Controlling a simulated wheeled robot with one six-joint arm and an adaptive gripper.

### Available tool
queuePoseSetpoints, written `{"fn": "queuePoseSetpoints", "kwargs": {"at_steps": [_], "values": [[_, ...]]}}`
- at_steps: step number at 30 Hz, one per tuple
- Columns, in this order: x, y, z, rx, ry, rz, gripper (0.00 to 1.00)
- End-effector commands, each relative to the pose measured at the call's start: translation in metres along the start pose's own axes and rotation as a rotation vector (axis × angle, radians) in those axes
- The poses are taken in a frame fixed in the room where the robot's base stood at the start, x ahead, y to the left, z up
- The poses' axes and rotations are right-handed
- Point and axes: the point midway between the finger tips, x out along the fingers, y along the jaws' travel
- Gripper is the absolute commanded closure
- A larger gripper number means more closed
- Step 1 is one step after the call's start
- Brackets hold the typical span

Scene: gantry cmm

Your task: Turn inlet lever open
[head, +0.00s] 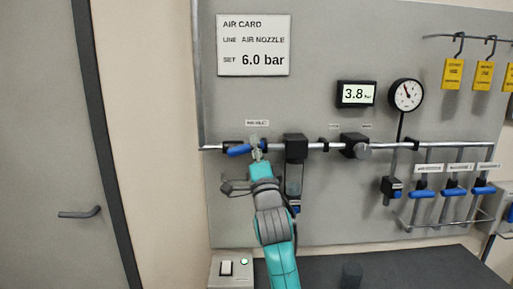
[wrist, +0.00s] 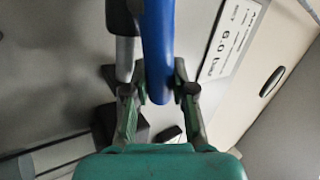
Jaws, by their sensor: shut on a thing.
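The inlet lever (head: 238,150) is blue and sits on the pipe at the left of the panel, under a small white label (head: 257,123). It lies close to the pipe's line, its left end tilted slightly down. In the wrist view the blue lever (wrist: 158,45) runs down from the top edge to between my fingers. My gripper (head: 256,148) is at the lever's right part, and in the wrist view my gripper (wrist: 162,90) is shut on it, one finger on each side. The valve body is partly hidden by my gripper.
A card (head: 253,45) reads 6.0 bar and a display (head: 356,94) reads 3.8. A gauge (head: 406,94), a filter unit (head: 295,149) and a regulator (head: 355,146) are right of my gripper. Several blue levers (head: 453,190) stand farther right. A dark bench (head: 400,270) lies below.

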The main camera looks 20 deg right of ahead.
Motion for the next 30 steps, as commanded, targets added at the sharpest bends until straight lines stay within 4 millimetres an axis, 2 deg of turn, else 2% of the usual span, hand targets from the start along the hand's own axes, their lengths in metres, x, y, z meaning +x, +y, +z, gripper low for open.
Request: {"fn": "queuePoseSetpoints", "kwargs": {"at_steps": [7, 8, 9, 11, 23, 30], "values": [[0.000, 0.000, -0.001, -0.001, 0.001, -0.001, 1.00], [0.000, 0.000, -0.001, -0.002, 0.001, 0.000, 0.73], [0.000, 0.000, -0.001, -0.002, 0.001, 0.000, 0.63], [0.000, 0.000, -0.001, -0.001, 0.001, 0.000, 0.49], [-0.001, 0.001, 0.000, -0.001, 0.000, 0.001, 0.49], [-0.020, 0.001, 0.000, -0.001, 0.000, 0.002, 0.49]]}}
